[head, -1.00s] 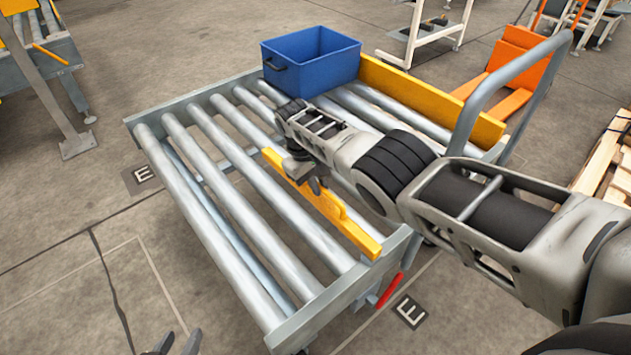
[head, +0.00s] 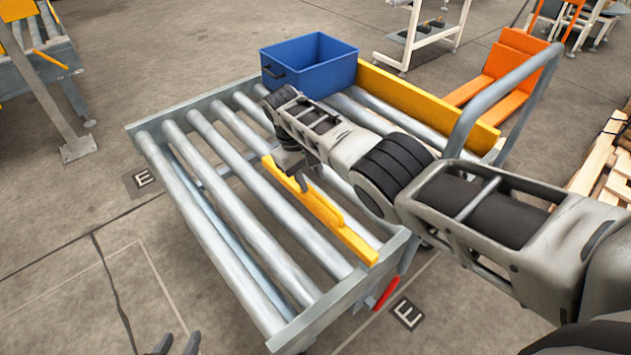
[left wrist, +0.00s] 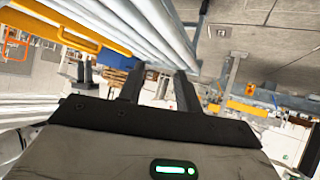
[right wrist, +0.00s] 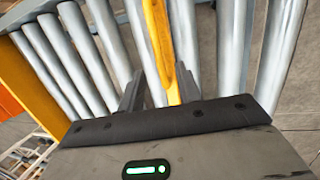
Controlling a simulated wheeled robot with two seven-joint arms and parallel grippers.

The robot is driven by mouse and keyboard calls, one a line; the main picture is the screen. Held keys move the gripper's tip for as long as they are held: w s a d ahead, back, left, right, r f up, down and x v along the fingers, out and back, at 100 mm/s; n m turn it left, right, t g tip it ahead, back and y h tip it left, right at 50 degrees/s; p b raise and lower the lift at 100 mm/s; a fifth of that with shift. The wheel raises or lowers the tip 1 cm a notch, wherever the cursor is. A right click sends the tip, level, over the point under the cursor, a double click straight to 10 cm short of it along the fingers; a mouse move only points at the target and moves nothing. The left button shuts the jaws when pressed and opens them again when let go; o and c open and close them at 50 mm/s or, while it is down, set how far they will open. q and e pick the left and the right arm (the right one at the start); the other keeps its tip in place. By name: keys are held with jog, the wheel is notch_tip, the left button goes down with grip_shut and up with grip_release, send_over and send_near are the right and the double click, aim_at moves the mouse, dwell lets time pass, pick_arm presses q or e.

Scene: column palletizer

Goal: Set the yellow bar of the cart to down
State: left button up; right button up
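The cart (head: 137,133) is a grey roller frame. My right gripper (head: 302,182) is over the bar's far part. In the right wrist view my right gripper (right wrist: 160,88) is open, with the bar between its fingers, close to the right finger and apart from the left. My left gripper (head: 178,343) is low at the bottom edge, away from the cart. Its fingers are apart and empty in the left wrist view (left wrist: 160,85).
A blue bin (head: 320,78) sits on the rollers at the cart's far end, next to another yellow bar (head: 425,97). A grey push handle (head: 480,105) rises at the right. An orange pallet jack (head: 515,70) and wooden pallets (head: 605,165) stand beyond.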

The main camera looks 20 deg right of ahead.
jog(key=p+v, duration=0.1)
jog(key=v, duration=0.8)
jog(key=shift+a+r, duration=0.1)
jog(key=s+a+f+t+y, duration=0.1)
jog(key=s+f+t+y, duration=0.15)
jog(key=s+f, duration=0.45)
jog(key=s+a+f+t+y, duration=0.1)
jog(key=s+a+f+t, duration=0.2)
jog(key=f, duration=0.9)
jog(key=s+d+r+t+y, duration=0.1)
jog(key=s+r, duration=0.3)
jog(key=s, duration=0.5)
jog(key=s+d+r+m+t+y, duration=0.1)
jog(key=s+d+r+t, duration=0.1)
jog(key=s, duration=0.7)
jog(key=r+t, duration=0.1)
jog(key=t, duration=0.1)
jog(key=shift+r+t, duration=0.35)
jog(key=shift+r, duration=0.05)
